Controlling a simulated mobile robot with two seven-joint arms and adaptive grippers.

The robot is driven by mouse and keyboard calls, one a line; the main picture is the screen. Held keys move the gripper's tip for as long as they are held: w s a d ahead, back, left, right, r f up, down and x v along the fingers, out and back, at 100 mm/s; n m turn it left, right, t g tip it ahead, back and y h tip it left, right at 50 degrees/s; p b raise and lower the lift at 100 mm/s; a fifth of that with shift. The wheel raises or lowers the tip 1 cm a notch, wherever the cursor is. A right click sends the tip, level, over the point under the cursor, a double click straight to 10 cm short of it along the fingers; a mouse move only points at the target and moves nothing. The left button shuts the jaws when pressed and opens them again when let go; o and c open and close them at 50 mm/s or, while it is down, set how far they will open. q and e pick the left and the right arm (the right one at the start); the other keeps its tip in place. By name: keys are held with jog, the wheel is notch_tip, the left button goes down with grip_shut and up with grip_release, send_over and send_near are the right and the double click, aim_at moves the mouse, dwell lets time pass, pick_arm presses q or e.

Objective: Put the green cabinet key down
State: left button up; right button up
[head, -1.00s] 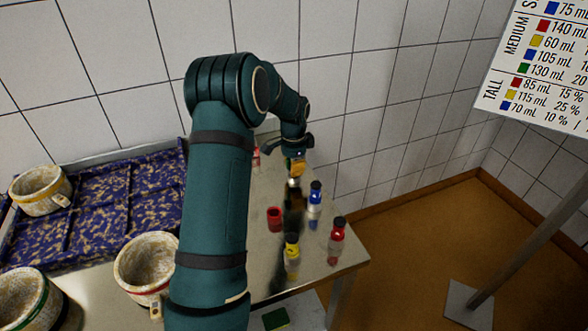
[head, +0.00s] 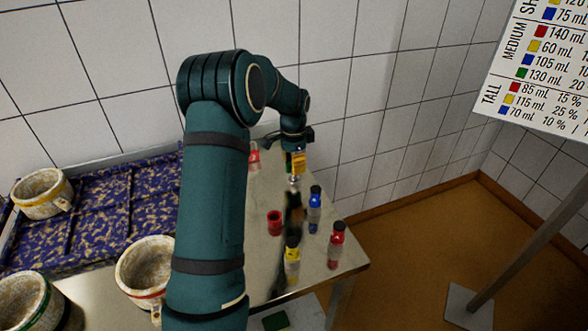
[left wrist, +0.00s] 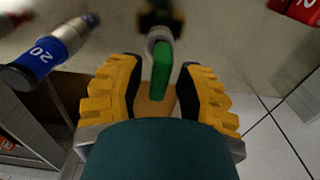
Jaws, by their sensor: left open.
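My left gripper (head: 295,163) is over the steel table towards the wall, pointing down. In the left wrist view its yellow fingers with dark pads (left wrist: 158,78) are open, with a gap on each side of the green key (left wrist: 161,72). The key is a narrow green piece, upright in the picture, with a pale round part at its far end. I cannot tell whether it rests on the table. In the head view I cannot make out the key. My right gripper is not in view.
A red cup (head: 274,222), a blue bottle (head: 315,210), a red bottle (head: 337,245) and a yellow bottle (head: 292,262) stand near the table's right end. A blue-purple tray (head: 110,220) and mottled moulds (head: 145,265) are on the left. A red-and-white item (head: 254,157) stands behind.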

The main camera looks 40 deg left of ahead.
pick_arm(q)
notch_tip(320, 180, up, 9)
jog(key=shift+f+p, duration=0.1)
jog(key=shift+p, duration=0.7)
jog(key=shift+s, duration=0.1)
dwell(0.4)
